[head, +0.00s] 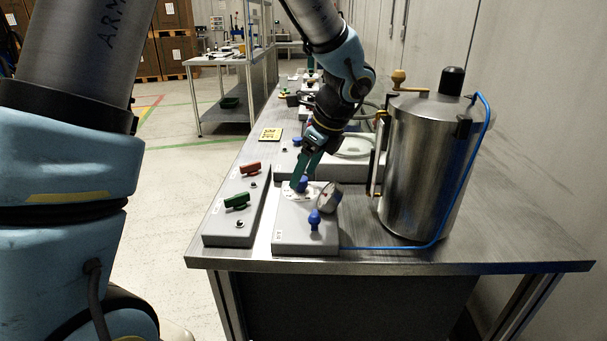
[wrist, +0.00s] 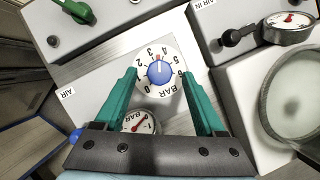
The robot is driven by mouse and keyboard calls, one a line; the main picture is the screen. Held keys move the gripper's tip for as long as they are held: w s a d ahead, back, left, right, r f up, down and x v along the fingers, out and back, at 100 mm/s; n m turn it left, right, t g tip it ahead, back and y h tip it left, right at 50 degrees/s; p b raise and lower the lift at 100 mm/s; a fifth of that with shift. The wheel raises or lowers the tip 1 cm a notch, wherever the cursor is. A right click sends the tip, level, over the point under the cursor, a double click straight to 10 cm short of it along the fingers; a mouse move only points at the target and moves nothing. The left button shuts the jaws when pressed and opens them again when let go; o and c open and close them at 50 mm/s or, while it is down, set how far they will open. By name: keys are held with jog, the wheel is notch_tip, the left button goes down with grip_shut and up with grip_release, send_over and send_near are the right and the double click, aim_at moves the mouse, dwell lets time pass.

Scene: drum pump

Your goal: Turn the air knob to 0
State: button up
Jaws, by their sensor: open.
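The blue air knob (wrist: 159,75) sits on a round white dial (wrist: 147,62) marked in BAR on a grey panel. Its red mark points between 3 and 4, and the 0 is at the lower left of the dial. My gripper (wrist: 159,74) is open, with one green finger on each side of the knob. I cannot tell whether either finger touches it. In the head view my gripper (head: 302,177) reaches down to the knob (head: 302,185), which is partly hidden by the fingers. The panel (head: 290,236) is labelled AIR in the wrist view.
A pressure gauge (head: 329,197) and a blue valve handle (head: 314,218) stand close to the knob. A box with red (head: 250,168) and green (head: 236,201) handles is to the left. A steel drum (head: 425,165) with a blue hose (head: 465,172) stands to the right.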

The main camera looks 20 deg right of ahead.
jog(key=shift+x, duration=0.75)
jog(key=shift+c, duration=0.4)
grip_shut()
